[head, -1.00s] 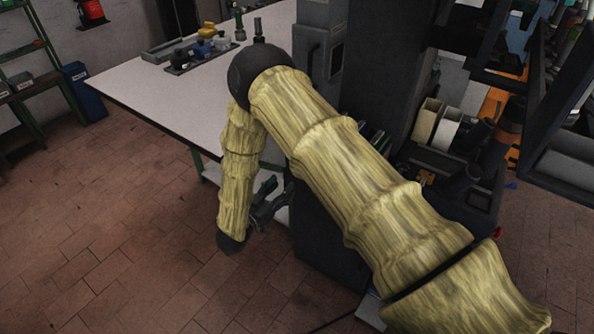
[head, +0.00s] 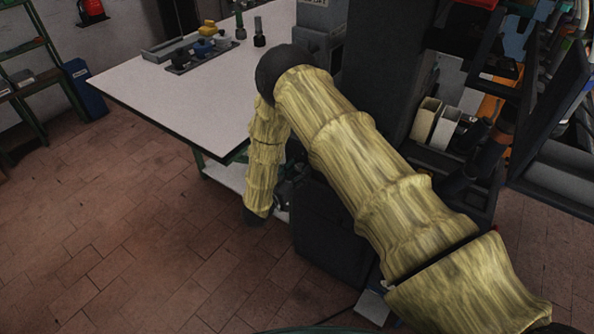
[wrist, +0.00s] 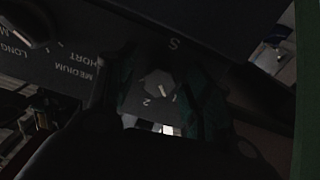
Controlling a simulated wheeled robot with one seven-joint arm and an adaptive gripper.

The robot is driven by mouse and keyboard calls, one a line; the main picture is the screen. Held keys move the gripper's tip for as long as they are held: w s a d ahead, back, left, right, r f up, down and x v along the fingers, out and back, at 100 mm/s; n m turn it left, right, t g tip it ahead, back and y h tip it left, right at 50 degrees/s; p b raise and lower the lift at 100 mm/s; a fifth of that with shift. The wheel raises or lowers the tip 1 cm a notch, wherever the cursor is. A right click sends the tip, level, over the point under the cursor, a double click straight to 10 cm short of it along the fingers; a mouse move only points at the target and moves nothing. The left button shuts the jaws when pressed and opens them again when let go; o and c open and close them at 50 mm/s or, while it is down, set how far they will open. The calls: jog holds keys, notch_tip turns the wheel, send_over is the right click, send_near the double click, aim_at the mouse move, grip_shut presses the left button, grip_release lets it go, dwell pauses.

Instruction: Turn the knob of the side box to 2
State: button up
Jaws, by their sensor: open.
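In the wrist view the side box (wrist: 135,100) shows a dark face with a small grey hexagonal knob (wrist: 158,82). The printed marks 1 and 2 sit below the knob, and its pale pointer line points toward the 1. My gripper (wrist: 156,92) is open, with one dark finger on each side of the knob. I cannot tell whether either finger touches it.
Another dial (wrist: 28,22) with SHORT, MEDIUM and LONG marks lies at the upper left of the wrist view. In the head view a white-topped table (head: 170,98) stands at left, beside the dark machine column (head: 385,80). The tiled floor (head: 110,240) at front left is clear.

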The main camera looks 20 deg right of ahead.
jog(key=shift+c, duration=0.4)
jog(key=c, duration=0.9)
jog(key=shift+c, duration=0.2)
jog(key=shift+f, duration=0.1)
jog(key=m+b, duration=0.3)
jog(key=shift+f+m, duration=0.15)
jog(key=shift+m, duration=0.15)
jog(key=m+b, duration=0.3)
jog(key=m, duration=0.2)
jog(key=shift+a, duration=0.1)
jog(key=shift+r, duration=0.2)
